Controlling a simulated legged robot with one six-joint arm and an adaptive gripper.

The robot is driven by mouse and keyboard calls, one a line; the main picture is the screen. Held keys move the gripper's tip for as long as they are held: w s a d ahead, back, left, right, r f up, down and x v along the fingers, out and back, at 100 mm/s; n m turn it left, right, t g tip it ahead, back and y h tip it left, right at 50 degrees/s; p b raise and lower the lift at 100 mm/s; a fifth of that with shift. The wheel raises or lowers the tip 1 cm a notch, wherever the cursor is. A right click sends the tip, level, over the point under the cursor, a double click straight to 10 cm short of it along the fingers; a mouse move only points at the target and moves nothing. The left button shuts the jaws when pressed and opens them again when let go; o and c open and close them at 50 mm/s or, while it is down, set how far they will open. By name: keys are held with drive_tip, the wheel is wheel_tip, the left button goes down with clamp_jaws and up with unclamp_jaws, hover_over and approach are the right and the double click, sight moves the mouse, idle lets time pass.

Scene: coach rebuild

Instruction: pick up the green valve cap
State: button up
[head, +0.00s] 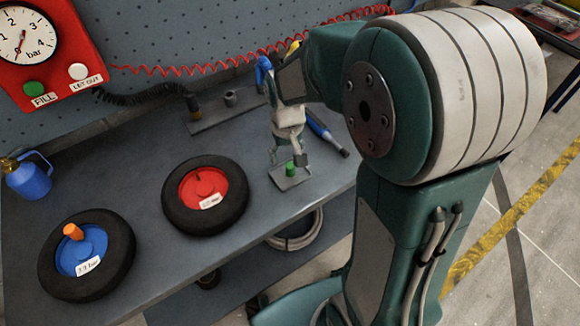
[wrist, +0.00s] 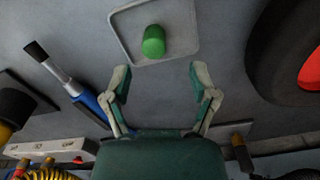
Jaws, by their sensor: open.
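The green valve cap (head: 290,169) stands on a small grey tray (head: 292,182) near the right end of the bench. In the wrist view the cap (wrist: 154,41) sits near the top middle, on the tray (wrist: 122,26) with its raised rim. My gripper (head: 287,157) is above the tray, close to the cap. In the wrist view my gripper (wrist: 160,74) has its two fingers spread wide with nothing between them. The cap lies a little beyond the fingertips, roughly centred between them.
A wheel with a red hub (head: 207,196) lies left of the tray, and a wheel with a blue hub and orange cap (head: 90,254) lies farther left. A blue-handled tool (head: 327,133) lies right of the gripper. A red gauge box (head: 45,50) hangs at the back left.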

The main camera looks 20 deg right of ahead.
sight(290, 163)
drive_tip(key=f, duration=0.4)
drive_tip(key=shift+s+d+f, duration=0.1)
drive_tip(key=shift+s+d, duration=0.05)
drive_tip(key=shift+d, duration=0.1)
drive_tip(key=c, duration=0.9)
drive_tip(key=shift+r, duration=0.5)
wheel_tip(290, 163, up, 2)
drive_tip(key=shift+r, duration=0.25)
drive_tip(key=shift+s+r, duration=7)
drive_tip(key=shift+r, duration=0.05)
